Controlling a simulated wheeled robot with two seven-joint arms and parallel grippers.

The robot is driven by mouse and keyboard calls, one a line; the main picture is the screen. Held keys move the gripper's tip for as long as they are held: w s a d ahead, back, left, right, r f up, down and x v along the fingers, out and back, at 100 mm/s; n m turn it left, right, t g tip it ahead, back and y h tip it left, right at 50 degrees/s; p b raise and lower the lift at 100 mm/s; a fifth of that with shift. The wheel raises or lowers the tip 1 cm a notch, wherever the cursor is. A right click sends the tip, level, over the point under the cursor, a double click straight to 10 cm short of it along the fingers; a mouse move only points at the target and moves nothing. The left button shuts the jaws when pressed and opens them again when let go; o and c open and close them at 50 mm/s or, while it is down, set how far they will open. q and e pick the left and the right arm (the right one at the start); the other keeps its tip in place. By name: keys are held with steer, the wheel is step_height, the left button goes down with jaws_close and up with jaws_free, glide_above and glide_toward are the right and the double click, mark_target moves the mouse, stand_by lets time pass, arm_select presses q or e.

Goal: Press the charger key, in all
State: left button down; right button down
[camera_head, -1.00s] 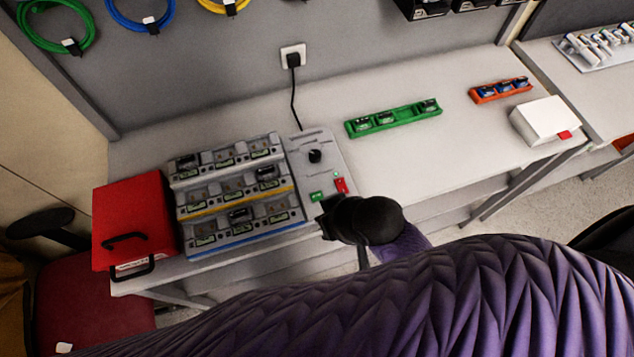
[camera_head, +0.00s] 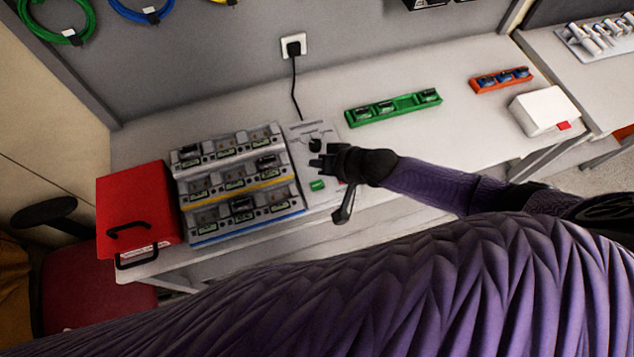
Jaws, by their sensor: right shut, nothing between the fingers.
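The charger (camera_head: 232,183) stands on the bench, with three stepped rows of bays and a pale control panel (camera_head: 303,203) on its right side. The panel carries a round black knob (camera_head: 315,145) and a green key (camera_head: 317,185). My right gripper (camera_head: 317,161) is shut and empty over the panel, between the knob and the green key. I cannot tell whether it touches the panel. The gripper and wrist hide most of the red key's area at the panel's right. My left gripper is not in view.
A red box (camera_head: 135,205) stands left of the charger. A green tray (camera_head: 394,107), an orange tray (camera_head: 501,80) and a white box (camera_head: 543,111) are to the right. A black cable (camera_head: 295,90) runs from the wall socket (camera_head: 293,45). The bench between is clear.

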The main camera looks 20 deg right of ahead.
mark_target(319, 187)
step_height(319, 187, down, 8)
steer(key=b, duration=0.7)
steer(key=shift+f+b, duration=0.25)
steer(key=shift+b, duration=0.15)
stand_by(1.2)
steer(key=shift+f+b, duration=0.35)
steer(key=shift+f, duration=0.05)
steer(key=shift+f+b, duration=0.35)
steer(key=shift+f, duration=0.05)
stand_by(0.4)
steer(key=shift+r+p, duration=0.85)
step_height(319, 187, up, 5)
steer(key=p, duration=0.5)
steer(key=shift+r, duration=0.1)
